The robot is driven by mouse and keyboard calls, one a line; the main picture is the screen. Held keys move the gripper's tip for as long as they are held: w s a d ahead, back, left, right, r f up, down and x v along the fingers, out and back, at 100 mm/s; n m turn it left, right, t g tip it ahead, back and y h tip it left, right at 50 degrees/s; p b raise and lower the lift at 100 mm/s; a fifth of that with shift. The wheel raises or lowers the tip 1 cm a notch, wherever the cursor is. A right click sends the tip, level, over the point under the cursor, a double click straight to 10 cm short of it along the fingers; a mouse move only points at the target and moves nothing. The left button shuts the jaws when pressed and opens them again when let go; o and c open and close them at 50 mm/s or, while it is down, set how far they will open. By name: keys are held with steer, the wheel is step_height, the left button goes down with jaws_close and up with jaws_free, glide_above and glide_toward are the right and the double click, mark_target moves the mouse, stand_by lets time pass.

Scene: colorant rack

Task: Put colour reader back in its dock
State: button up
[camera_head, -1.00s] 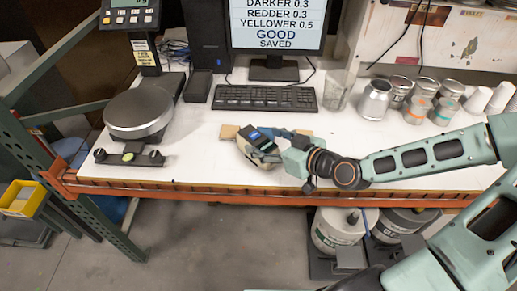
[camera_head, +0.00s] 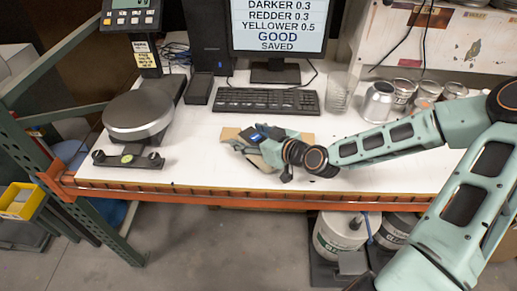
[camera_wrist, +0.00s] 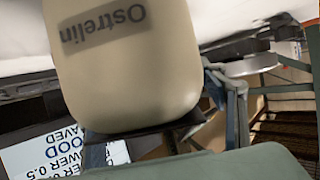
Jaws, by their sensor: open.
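The colour reader (camera_head: 257,138), with a dark top and a small blue display, is at my gripper near the middle of the bench. In the wrist view, a cream rounded body (camera_wrist: 125,80) marked "Ostrelin" fills the upper middle, very close to the camera. My gripper (camera_head: 272,146) is open at the reader; its fingers are largely hidden, and I cannot tell whether they touch it. A small black upright holder (camera_head: 198,89) stands beside the computer tower; I cannot tell whether it is the dock.
A brown board (camera_head: 230,133) lies under the reader. The keyboard (camera_head: 266,101) and monitor (camera_head: 278,30) are behind it, and a scale (camera_head: 138,112) is at left. A clear cup (camera_head: 340,92) and several metal cans (camera_head: 378,102) stand at right. The bench's front strip is clear.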

steer(key=shift+w+a+f, duration=0.15)
steer(key=shift+w+a, duration=0.1)
steer(key=c, duration=1.7)
jaws_close()
